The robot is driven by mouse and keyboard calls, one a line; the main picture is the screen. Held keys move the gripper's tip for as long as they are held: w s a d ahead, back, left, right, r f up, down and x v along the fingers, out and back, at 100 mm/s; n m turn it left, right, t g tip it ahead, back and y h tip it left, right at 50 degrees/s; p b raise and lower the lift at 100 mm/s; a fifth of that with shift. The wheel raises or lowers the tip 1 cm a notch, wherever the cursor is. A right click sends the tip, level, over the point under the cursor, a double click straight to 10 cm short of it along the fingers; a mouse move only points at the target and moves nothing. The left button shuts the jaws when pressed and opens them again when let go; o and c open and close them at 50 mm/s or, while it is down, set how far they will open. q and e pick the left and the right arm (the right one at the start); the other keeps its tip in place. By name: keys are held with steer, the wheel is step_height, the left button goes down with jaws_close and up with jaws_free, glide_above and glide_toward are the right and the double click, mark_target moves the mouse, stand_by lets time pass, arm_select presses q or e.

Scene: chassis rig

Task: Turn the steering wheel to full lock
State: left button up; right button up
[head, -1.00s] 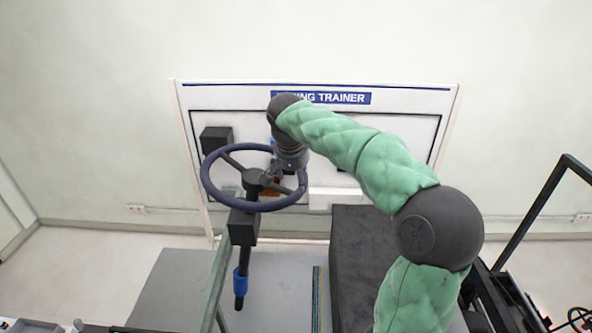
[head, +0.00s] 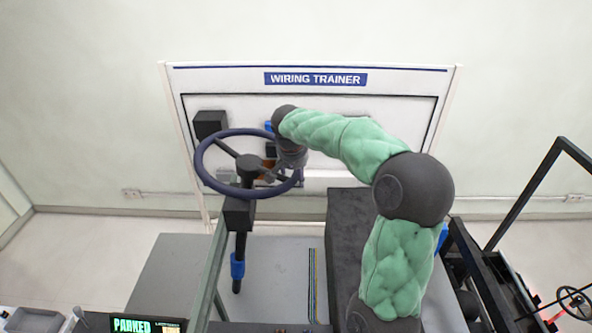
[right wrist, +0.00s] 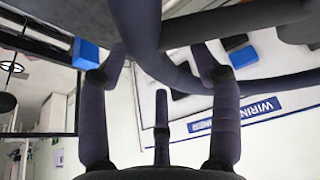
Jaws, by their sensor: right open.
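The dark blue steering wheel (head: 207,181) stands left of centre in the head view, with dark spokes, a dark hub (head: 248,163) and a black column below. My right gripper (head: 281,176) is at the right side of the rim, partly hidden by my wrist in the head view. In the right wrist view its fingers (right wrist: 160,65) are spread apart on either side of the wheel rim (right wrist: 178,77), which passes between them. They do not appear closed on it. My left gripper is not in view.
A white board labelled WIRING TRAINER (head: 315,79) stands behind the wheel, with a black box (head: 210,124) on it. A dark block (head: 345,240) lies right of the column. A display reading PARKED (head: 132,326) is at bottom left. A black frame (head: 528,205) stands at right.

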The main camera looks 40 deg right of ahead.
steer(key=shift+w+d+f, duration=0.2)
steer(key=shift+f, duration=0.15)
steer(key=shift+s+a+r, duration=0.1)
steer(key=c, duration=0.4)
jaws_close()
